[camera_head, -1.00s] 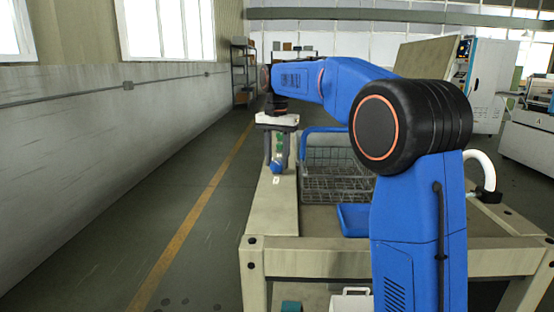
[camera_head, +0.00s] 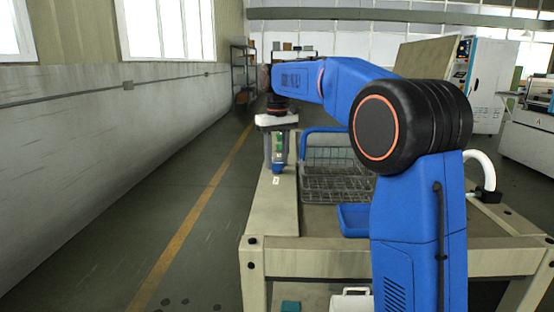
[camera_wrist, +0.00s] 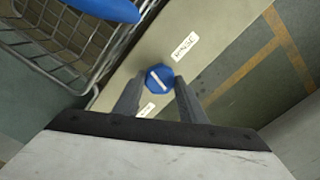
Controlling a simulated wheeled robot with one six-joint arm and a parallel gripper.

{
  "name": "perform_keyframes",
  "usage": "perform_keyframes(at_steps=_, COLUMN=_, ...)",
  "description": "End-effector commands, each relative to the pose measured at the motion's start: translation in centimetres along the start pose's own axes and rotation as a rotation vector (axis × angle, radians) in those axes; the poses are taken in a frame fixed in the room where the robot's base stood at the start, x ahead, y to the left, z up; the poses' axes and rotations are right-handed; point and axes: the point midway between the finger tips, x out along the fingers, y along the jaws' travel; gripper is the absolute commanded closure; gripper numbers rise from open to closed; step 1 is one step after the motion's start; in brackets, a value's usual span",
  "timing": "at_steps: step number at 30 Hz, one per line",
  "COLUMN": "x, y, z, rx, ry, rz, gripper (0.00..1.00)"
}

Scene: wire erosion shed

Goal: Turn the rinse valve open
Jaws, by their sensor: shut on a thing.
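The rinse valve has a blue knob (camera_wrist: 160,78) with a white line across its top; it also shows in the head view (camera_head: 277,168), low between my fingers. In the wrist view the knob sits between the two fingertips of my gripper (camera_wrist: 158,88), and the white line runs at a slant. My gripper (camera_head: 276,165) points straight down over the pale beam of the bench and is shut on the knob. A white label reading "RINSE" (camera_wrist: 184,46) lies beside the knob. A second label (camera_wrist: 146,110) is partly hidden by a finger.
A wire basket (camera_head: 336,174) with a blue handle stands just right of my gripper. A blue tray (camera_head: 354,220) lies nearer on the bench (camera_head: 320,243). A white curved hose (camera_head: 484,166) rises at the right. The floor left of the bench is clear.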

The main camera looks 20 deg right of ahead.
Motion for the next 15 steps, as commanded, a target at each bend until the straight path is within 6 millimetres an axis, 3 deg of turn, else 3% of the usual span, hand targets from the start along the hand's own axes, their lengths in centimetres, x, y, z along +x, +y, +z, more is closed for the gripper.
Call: perform_keyframes(at_steps=15, x=-0.07, y=0.01, z=-0.03, rx=-0.222, ry=0.002, rz=0.001, gripper=0.85)
